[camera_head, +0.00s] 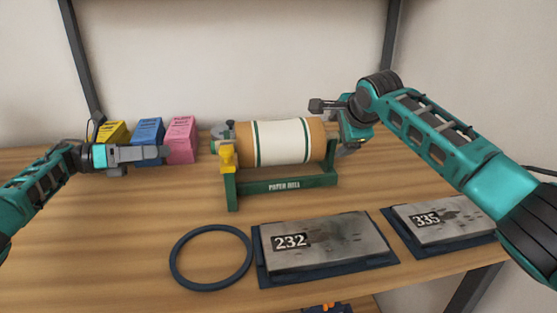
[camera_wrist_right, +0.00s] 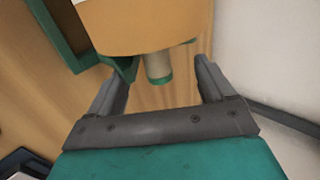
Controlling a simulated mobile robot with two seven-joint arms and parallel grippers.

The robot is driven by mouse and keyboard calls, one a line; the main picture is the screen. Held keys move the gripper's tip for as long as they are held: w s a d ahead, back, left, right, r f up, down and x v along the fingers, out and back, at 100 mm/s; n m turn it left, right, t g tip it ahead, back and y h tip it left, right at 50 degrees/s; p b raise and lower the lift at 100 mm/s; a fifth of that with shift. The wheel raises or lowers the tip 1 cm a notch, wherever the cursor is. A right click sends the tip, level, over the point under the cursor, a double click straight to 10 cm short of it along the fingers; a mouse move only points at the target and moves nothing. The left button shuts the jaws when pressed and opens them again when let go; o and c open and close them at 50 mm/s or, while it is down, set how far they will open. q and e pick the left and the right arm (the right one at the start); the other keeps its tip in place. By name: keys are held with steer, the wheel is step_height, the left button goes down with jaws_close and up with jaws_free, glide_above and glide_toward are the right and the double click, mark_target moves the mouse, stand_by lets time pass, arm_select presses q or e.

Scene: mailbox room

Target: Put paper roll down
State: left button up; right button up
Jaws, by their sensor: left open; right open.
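The paper roll (camera_head: 283,143), brown with a white band edged in green, lies horizontally in a green stand (camera_head: 285,184) labelled "PAPER ROLL". A yellow part (camera_head: 228,156) sits at the stand's left end. My right gripper (camera_head: 332,106) is at the roll's right end, open. In the right wrist view, a short rod with a green tip (camera_wrist_right: 158,68) sticks out from the roll's end (camera_wrist_right: 135,25) between the spread fingers (camera_wrist_right: 162,92), apart from them. My left gripper (camera_head: 160,154) is left of the stand, open and empty; its finger gap is hard to see.
Yellow (camera_head: 108,132), blue (camera_head: 148,135) and pink (camera_head: 181,138) boxes stand at the back left, close to my left gripper. A dark ring (camera_head: 210,229) and two plates marked 232 (camera_head: 340,243) and 335 (camera_head: 455,210) lie in front. The wall is close behind.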

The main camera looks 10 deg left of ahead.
steer(key=v, duration=0.9)
steer(key=shift+s+r, duration=0.2)
steer(key=shift+s, duration=0.05)
steer(key=shift+d, duration=0.1)
